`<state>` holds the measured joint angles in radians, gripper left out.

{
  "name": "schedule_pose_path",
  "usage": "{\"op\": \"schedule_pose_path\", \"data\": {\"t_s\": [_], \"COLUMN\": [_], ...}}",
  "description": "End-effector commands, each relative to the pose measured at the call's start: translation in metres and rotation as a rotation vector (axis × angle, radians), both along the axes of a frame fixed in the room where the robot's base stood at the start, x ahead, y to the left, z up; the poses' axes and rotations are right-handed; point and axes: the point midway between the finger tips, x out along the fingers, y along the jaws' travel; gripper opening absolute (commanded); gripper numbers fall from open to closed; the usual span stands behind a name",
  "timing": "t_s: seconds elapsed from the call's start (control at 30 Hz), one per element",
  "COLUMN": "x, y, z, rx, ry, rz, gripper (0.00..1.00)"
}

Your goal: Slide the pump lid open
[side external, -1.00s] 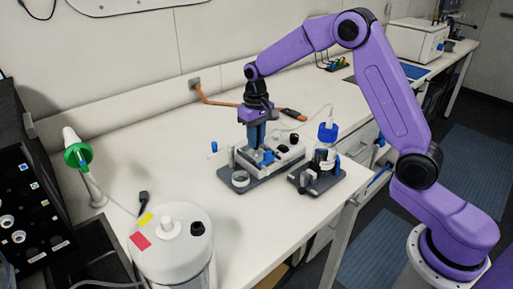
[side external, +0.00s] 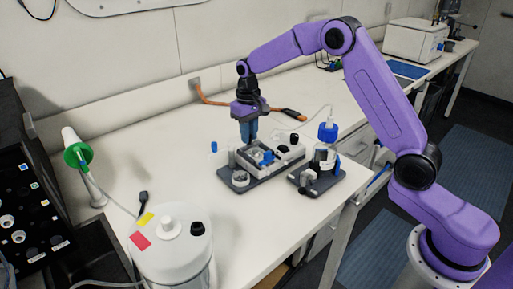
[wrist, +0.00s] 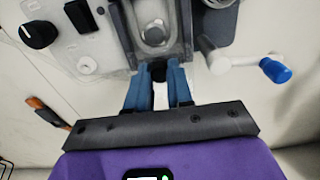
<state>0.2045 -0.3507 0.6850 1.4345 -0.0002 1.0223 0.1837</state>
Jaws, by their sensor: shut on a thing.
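The pump (side external: 285,153) is a pale box on a dark base plate on the bench, with black knobs and a blue part showing in its open middle. My gripper (side external: 249,140) points down at its back left edge, blue fingers close together. In the wrist view my gripper (wrist: 159,76) is shut on a small dark tab at the near edge of the pump's channel; the tab seems to belong to the pump lid, but the fingers hide most of it. A grey framed part with an oval opening (wrist: 153,33) lies just beyond the fingertips.
A blue-capped bottle (side external: 327,133) stands on a second dark base right of the pump. A white tube with a blue end (wrist: 274,70) sticks out beside the pump. An orange-and-black tool (side external: 293,114) lies behind.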

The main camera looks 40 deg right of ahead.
Motion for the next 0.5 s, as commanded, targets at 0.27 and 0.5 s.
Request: {"op": "schedule_pose_path", "data": {"t_s": [0.27,0.5], "x": [0.017,0.024], "y": [-0.001,-0.001], "z": [0.000,0.000], "rx": [0.000,0.000], "ry": [-0.002,-0.002], "rz": [0.000,0.000], "gripper": [0.10,0.10]}}
